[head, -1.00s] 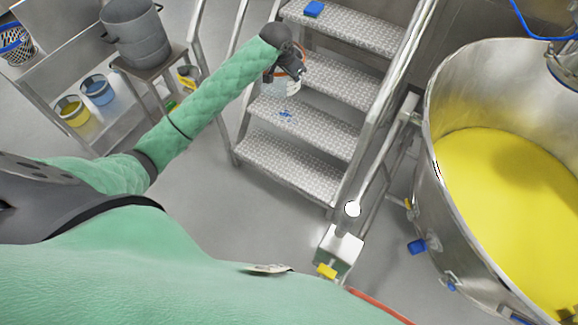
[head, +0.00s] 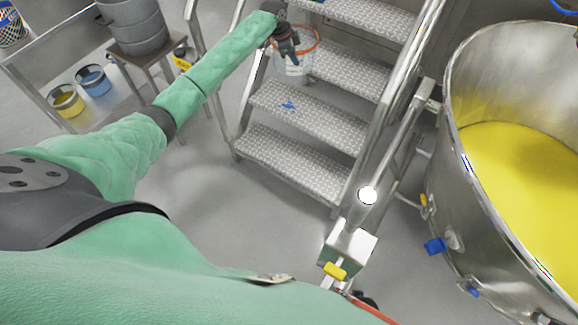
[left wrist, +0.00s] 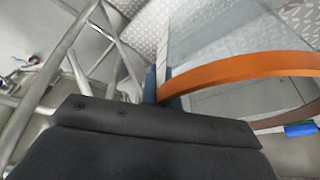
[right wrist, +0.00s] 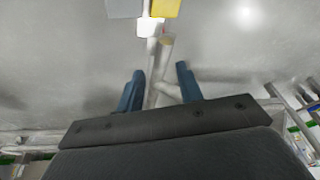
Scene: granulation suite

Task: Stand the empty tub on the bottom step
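The empty tub (head: 292,68) is clear with an orange rim. In the head view it hangs from my left gripper (head: 288,42), in front of the upper steps at their left side. In the left wrist view the orange rim (left wrist: 240,73) runs in between the blue fingers (left wrist: 162,90), which are shut on it. The bottom step (head: 290,163) is bare tread plate, lower in the head view and clear of the tub. My right gripper (right wrist: 160,88) is open and empty, its fingers apart. It is not clearly seen in the head view.
The step above the bottom one carries a blue mark (head: 288,105). A metal handrail (head: 400,115) flanks the steps on the right. A large vat (head: 455,190) of yellow material stands further right. A stool (head: 152,72) with a grey pot (head: 135,30) stands left.

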